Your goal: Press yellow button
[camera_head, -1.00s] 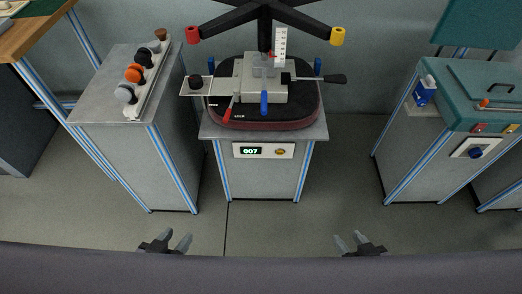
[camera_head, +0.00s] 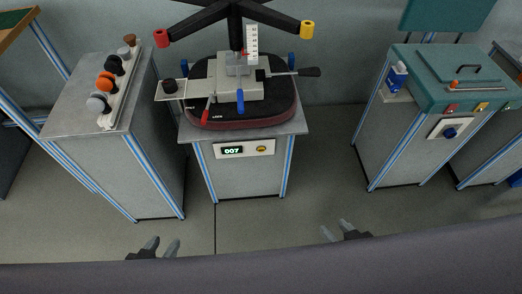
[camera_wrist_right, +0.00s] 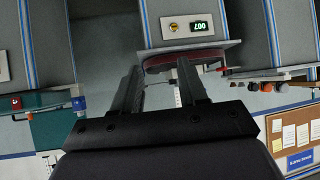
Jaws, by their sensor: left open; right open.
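The yellow button (camera_head: 261,149) sits on a white panel on the front of the middle stand, right of a small display (camera_head: 231,150) reading 007. In the right wrist view the yellow button (camera_wrist_right: 174,27) shows upside down beside the display, above my fingers. My left gripper (camera_head: 160,247) is open and empty, low at the left, in front of and below the stand. My right gripper (camera_head: 336,231) is open and empty, low at the right, apart from the button. In the right wrist view my right gripper's fingers (camera_wrist_right: 160,90) are spread with nothing between them.
A chair-seat test rig (camera_head: 240,90) stands on the middle stand. A left stand (camera_head: 70,110) holds several knobs. Open floor lies before the stands.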

